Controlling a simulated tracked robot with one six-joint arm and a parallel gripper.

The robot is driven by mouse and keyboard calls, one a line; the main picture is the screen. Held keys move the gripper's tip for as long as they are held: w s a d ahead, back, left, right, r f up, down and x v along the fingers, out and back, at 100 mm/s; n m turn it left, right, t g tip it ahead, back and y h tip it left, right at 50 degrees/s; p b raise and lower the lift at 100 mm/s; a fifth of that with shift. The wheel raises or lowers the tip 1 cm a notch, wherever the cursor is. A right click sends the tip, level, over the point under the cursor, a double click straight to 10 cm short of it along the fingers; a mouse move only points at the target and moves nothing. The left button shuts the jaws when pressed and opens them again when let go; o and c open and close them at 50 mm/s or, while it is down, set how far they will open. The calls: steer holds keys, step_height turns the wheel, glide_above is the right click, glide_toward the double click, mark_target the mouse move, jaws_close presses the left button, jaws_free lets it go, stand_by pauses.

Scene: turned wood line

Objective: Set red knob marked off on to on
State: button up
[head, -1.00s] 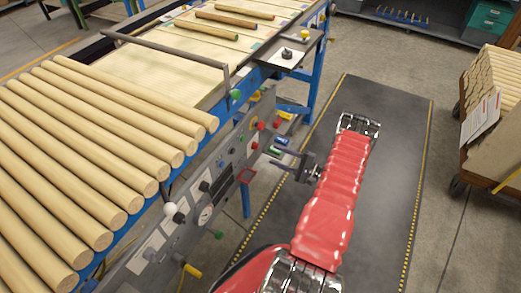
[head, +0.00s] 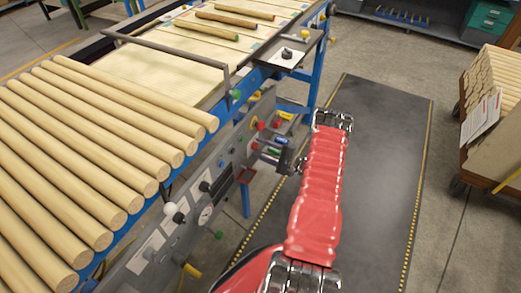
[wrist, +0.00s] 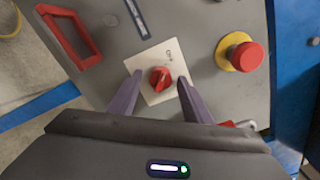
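The red knob (wrist: 160,79) sits on a square white plate (wrist: 158,62) fixed to a grey panel (wrist: 205,25) in the wrist view. A small printed mark shows on the plate above the knob, too small to read surely. My gripper (wrist: 158,92) is open, with one dark finger on each side of the knob. The fingers look apart from it; I cannot tell how close they are in depth. In the head view my gripper (head: 268,154) reaches left to the panel (head: 225,160), and the knob cannot be made out there.
A red mushroom button (wrist: 246,56) on a yellow ring is right of the knob. A red square frame (wrist: 72,36) stands out at upper left. Wooden rods (head: 90,150) lie on the line above the panel. Dark floor mat (head: 375,160) is clear on the right.

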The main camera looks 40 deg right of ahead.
steer(key=c, duration=0.9)
steer(key=shift+a, duration=0.25)
steer(key=shift+c, duration=0.4)
steer(key=shift+d, duration=0.15)
steer(key=shift+f+m, duration=0.1)
steer(key=shift+m, duration=0.3)
steer(key=m, duration=1.7)
steer(key=shift+s+f, duration=0.1)
